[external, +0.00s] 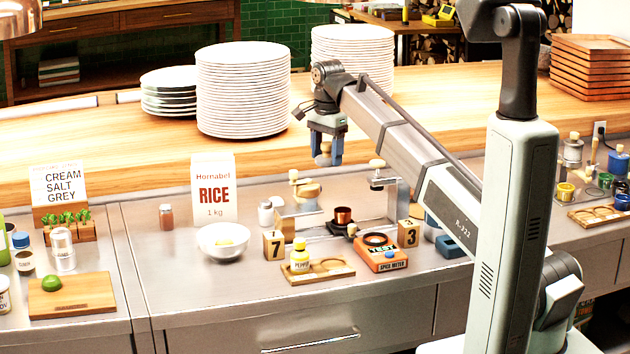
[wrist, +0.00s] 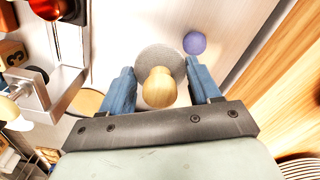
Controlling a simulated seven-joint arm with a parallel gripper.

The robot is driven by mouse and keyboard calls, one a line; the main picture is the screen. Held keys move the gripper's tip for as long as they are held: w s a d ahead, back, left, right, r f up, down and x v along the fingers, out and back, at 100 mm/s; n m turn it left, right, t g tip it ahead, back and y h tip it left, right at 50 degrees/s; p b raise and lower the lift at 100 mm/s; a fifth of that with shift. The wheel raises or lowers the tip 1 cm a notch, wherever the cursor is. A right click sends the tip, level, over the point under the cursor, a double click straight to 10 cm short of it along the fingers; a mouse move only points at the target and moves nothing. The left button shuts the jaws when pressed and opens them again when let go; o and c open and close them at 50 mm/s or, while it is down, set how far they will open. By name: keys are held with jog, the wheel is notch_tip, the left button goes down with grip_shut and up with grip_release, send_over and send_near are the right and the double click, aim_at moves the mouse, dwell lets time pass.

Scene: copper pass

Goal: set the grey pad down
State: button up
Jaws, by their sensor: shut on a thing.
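My gripper (external: 325,157) hangs in the air above the steel counter, in front of the wooden ledge. In the wrist view its blue fingers (wrist: 161,78) stand on either side of the grey pad (wrist: 152,60), a round grey disc with a pale wooden knob (wrist: 158,87). The gripper is shut on the pad. In the external view only a small pale part of the held piece shows between the fingers. The pad's underside is hidden.
Below are a steel stand (external: 402,196) with wooden knobs, a copper cup (external: 343,214), an orange meter (external: 381,254) and number blocks. A rice box (external: 213,188) and white bowl (external: 223,241) stand left. Plate stacks (external: 243,90) stand behind. A purple disc (wrist: 194,43) shows beyond the pad.

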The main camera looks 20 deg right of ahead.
send_over(329, 214)
jog(key=shift+m, duration=0.4)
jog(key=shift+f, duration=5.35)
jog(key=shift+f, duration=0.15)
jog(key=o, duration=1)
jog(key=shift+o, duration=0.2)
notch_tip(329, 214, up, 12)
jog(key=shift+r, duration=0.2)
